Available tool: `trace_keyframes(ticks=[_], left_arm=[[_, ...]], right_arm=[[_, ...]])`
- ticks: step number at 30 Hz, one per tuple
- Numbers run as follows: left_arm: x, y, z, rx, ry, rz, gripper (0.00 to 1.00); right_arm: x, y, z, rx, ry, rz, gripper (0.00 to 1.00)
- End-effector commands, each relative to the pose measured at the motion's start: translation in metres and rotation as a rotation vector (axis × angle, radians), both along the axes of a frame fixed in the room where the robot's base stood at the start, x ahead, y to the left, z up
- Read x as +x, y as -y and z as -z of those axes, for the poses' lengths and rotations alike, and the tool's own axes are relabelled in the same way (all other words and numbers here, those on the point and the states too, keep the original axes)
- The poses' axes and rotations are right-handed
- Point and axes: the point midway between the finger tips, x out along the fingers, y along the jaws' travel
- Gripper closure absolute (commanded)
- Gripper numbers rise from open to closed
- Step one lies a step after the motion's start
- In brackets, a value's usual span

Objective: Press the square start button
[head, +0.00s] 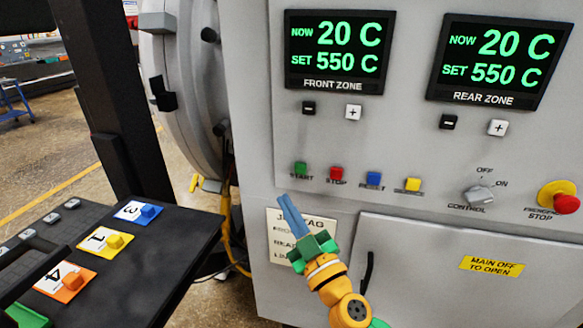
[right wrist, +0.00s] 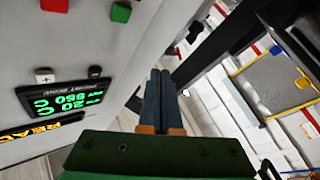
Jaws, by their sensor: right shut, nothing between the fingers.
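The square green start button (head: 300,169) is at the left end of the button row on the grey furnace panel, above its START label. My right gripper (head: 283,197) is shut and empty. Its blue-grey fingers point up and left, with the tips below and slightly left of the start button, apart from it in the picture. In the right wrist view the shut fingers (right wrist: 160,73) show in the middle, and the green button (right wrist: 121,12) is at the top, clear of the tips. My left gripper is not in view.
A red stop button (head: 336,173), blue reset button (head: 375,179) and yellow button (head: 413,185) stand right of start. The control knob (head: 479,195) and emergency stop (head: 566,203) are farther right. A black table (head: 115,280) with numbered cards is at left.

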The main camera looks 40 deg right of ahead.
Motion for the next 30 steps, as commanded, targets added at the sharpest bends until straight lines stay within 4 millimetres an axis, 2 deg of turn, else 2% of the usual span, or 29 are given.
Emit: trace_keyframes(ticks=[8, 21, 30], left_arm=[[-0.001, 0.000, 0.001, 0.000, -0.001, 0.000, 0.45], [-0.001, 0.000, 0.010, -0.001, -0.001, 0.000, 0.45], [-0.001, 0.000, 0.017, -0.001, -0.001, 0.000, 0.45]], right_arm=[[0.003, 0.003, 0.001, -0.001, -0.002, -0.001, 1.00], [0.042, 0.050, 0.003, -0.001, -0.003, 0.002, 1.00], [0.057, 0.067, 0.002, 0.002, -0.002, 0.001, 1.00]])
